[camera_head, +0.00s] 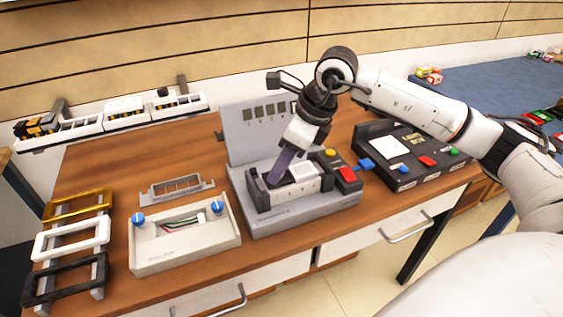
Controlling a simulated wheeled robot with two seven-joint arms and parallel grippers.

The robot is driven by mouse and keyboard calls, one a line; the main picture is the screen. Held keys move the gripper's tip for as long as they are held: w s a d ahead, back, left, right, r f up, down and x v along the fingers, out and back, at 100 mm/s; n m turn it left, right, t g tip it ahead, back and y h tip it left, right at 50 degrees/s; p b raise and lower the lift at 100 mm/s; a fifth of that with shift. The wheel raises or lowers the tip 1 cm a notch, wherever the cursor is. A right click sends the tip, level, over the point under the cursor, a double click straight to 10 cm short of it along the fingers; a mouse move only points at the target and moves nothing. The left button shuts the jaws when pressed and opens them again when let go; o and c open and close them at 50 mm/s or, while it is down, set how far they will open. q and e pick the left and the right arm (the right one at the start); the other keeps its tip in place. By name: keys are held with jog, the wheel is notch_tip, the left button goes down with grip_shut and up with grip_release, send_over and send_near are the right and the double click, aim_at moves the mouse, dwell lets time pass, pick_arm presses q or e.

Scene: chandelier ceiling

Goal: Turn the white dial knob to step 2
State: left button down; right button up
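My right gripper (281,166) reaches down from the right arm into the grey device (300,216) in the middle of the table. Its purple-grey tip is inside or just over the dark recess of the device's raised housing. Whether its fingers are open or shut, or touch anything, I cannot tell. I cannot make out the white dial knob; the gripper and the housing may hide it. A white block (302,172) shows on the housing, right of the gripper tip. An upright grey panel (240,134) with a row of dark squares stands behind, partly covered by my arm. My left gripper is not in view.
A beige box (186,252) with two blue knobs stands left of the device. Gold, white and black frames (72,240) line the left edge. A red button (347,174) is close to the gripper's right. A black button console (410,180) lies under my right arm.

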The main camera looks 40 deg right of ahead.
grip_shut()
